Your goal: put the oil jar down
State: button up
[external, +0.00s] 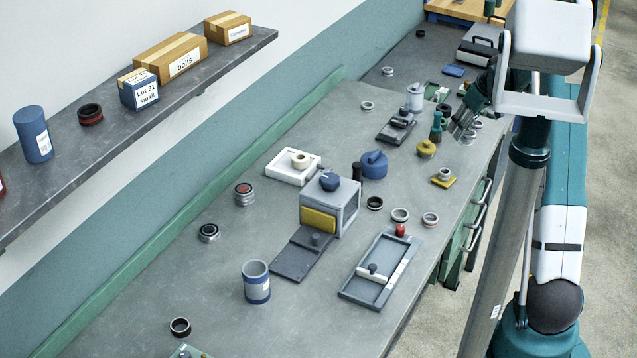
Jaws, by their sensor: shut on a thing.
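The oil jar (437,126) appears to be the dark green bottle with a narrow neck, on the far right part of the workbench. It looks upright. My gripper (456,123) reaches down from the upper right and is shut, with its fingers at the right side of this jar. The fingers partly overlap and the contact is too small to see clearly. I cannot tell whether the jar's base touches the bench.
A yellow knobbed part (426,149) is close in front of the jar. A blue lidded pot (373,164), a white canister (414,96) and a dark tray device (396,129) stand nearby. Several rings lie around. The bench's near left is mostly clear.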

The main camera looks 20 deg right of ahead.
jog(key=shift+f, duration=1.9)
jog(key=shift+f, duration=0.15)
jog(key=o, duration=0.9)
jog(key=shift+r, duration=0.2)
jog(key=shift+v, duration=6)
jog(key=shift+s, duration=0.1)
